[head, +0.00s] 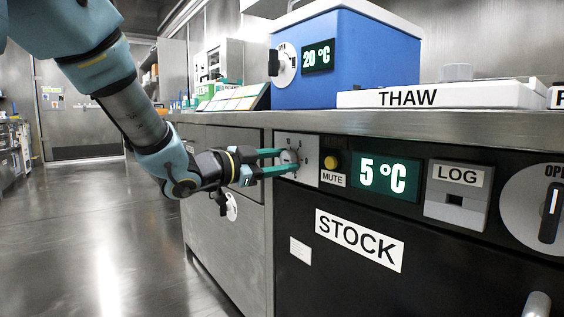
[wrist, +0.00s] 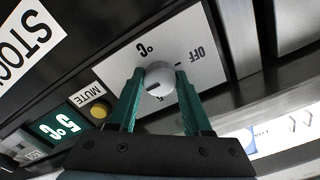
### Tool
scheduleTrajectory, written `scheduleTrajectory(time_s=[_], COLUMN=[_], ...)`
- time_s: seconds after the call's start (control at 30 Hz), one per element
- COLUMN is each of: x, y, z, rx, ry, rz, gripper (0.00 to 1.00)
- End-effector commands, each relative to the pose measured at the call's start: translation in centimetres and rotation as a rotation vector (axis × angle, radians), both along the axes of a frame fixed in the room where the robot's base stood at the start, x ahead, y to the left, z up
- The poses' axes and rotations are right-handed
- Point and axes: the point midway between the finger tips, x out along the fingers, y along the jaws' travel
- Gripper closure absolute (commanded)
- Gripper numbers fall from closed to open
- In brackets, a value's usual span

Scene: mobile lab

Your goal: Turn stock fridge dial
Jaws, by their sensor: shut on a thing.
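The stock fridge (head: 420,255) is a black front under the counter with a STOCK label. Its dial (head: 289,158) is a small round pale knob on a light square plate, left of the MUTE button. In the wrist view the dial (wrist: 159,84) sits between the green fingers, with a dark mark on its face and OFF and °C printed around it. My gripper (head: 283,162) is shut on the dial, one finger on each side; it also shows in the wrist view (wrist: 160,88). The display (head: 384,181) reads 5 °C. The fingers hide part of the dial plate.
A yellow MUTE button (head: 330,161) is just right of the dial. A LOG panel (head: 457,190) and a large OPEN handle (head: 550,212) are further right. A blue box (head: 350,70) reading 20 °C and a THAW tray (head: 440,95) stand on the counter above. The floor at left is clear.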

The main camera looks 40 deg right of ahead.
Motion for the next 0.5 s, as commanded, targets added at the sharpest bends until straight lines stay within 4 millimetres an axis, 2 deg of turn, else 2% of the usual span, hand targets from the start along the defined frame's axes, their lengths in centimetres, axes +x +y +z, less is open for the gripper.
scheduleTrajectory(time_s=[0.03, 0.07, 0.3, 0.5], x=[-0.01, -0.01, -0.01, -0.01], y=[0.02, 0.02, 0.01, 0.0], z=[-0.03, -0.03, -0.02, -0.01], rx=[0.001, 0.001, 0.0, 0.0], ry=[-0.001, -0.001, 0.0, 0.0], rz=[0.0, 0.0, 0.0, 0.0], gripper=[1.0, 0.49, 0.22, 0.21])
